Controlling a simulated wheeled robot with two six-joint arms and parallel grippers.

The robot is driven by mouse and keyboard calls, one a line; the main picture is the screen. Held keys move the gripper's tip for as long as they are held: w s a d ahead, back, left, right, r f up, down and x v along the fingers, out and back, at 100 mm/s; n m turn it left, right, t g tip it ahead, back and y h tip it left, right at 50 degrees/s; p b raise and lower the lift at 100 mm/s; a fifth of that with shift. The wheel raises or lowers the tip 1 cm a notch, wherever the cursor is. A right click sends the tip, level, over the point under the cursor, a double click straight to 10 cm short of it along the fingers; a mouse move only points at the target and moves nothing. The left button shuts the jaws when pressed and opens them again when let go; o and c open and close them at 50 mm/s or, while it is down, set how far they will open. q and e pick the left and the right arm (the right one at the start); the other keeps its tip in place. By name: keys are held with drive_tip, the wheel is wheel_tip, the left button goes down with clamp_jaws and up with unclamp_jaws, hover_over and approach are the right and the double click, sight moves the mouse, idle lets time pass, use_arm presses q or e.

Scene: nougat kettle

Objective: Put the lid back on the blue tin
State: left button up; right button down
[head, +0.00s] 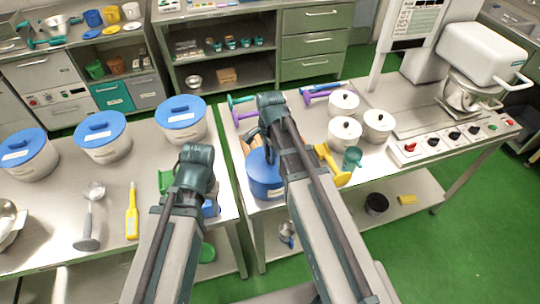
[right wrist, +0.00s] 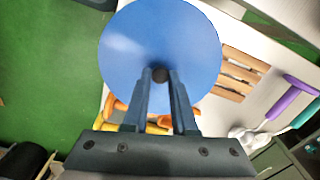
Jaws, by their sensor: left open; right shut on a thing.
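A blue lid (right wrist: 150,35) with a dark knob (right wrist: 160,74) fills the top of the right wrist view. My right gripper (right wrist: 160,85) is shut on that knob. In the head view my right gripper (head: 262,138) is over the blue tin (head: 265,186) on the right table, partly hiding it. I cannot tell whether the lid touches the tin's rim. My left gripper (head: 196,168) is open above the right edge of the left table, its fingers largely hidden by its own wrist.
A wooden slatted rack (right wrist: 235,78) lies beside the lid. A yellow tool (head: 330,162) and a teal cup (head: 352,158) stand right of the tin, with white lidded pots (head: 345,132) behind. White tubs with blue lids (head: 103,135) line the left table. A gap separates the tables.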

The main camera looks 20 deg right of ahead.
drive_tip(key=c, duration=0.6)
unclamp_jaws()
drive_tip(key=shift+c, duration=0.2)
drive_tip(key=shift+o, duration=0.3)
drive_tip(key=o, duration=0.5)
drive_tip(key=shift+r, duration=0.15)
drive_tip(key=shift+r+p, duration=3.4)
drive_tip(key=shift+p, duration=0.15)
